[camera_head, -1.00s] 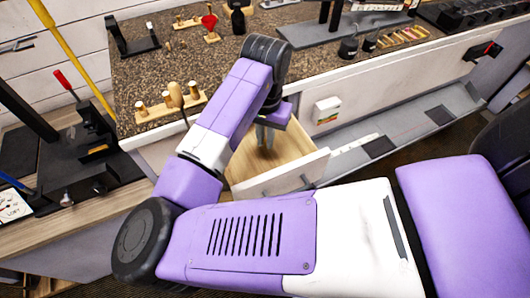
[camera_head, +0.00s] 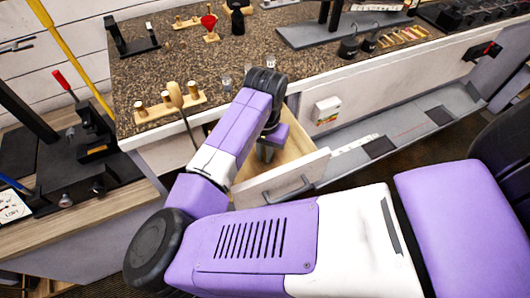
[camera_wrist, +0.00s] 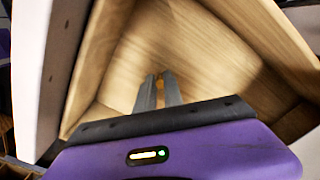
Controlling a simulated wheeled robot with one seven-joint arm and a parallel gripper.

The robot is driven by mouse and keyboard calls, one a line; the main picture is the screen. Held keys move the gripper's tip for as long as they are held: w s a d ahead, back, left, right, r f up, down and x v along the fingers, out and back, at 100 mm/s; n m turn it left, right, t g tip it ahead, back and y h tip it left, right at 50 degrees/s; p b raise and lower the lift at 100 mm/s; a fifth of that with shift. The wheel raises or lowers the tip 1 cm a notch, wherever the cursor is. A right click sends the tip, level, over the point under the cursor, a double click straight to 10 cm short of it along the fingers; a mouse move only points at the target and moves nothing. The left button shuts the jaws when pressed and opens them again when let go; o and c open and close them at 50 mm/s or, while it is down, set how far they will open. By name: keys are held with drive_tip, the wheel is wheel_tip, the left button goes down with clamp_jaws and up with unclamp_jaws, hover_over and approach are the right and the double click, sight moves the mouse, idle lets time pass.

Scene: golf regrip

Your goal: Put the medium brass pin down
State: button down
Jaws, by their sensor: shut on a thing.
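My gripper (camera_wrist: 160,82) reaches down into an open wooden drawer (camera_wrist: 205,50). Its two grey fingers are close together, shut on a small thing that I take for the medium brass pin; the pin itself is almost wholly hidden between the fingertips. In the head view my gripper (camera_head: 265,153) is low inside the same drawer (camera_head: 296,146), behind its white front, and my arm covers part of it. I cannot tell whether the fingertips touch the drawer floor. The drawer floor that shows looks bare.
The drawer front (camera_head: 290,180) with its grey handle and the side walls stand close around my gripper. A grey tray (camera_head: 400,135) lies right.

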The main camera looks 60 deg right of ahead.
drive_tip(key=c, duration=1.5)
unclamp_jaws()
drive_tip(key=shift+o, duration=0.2)
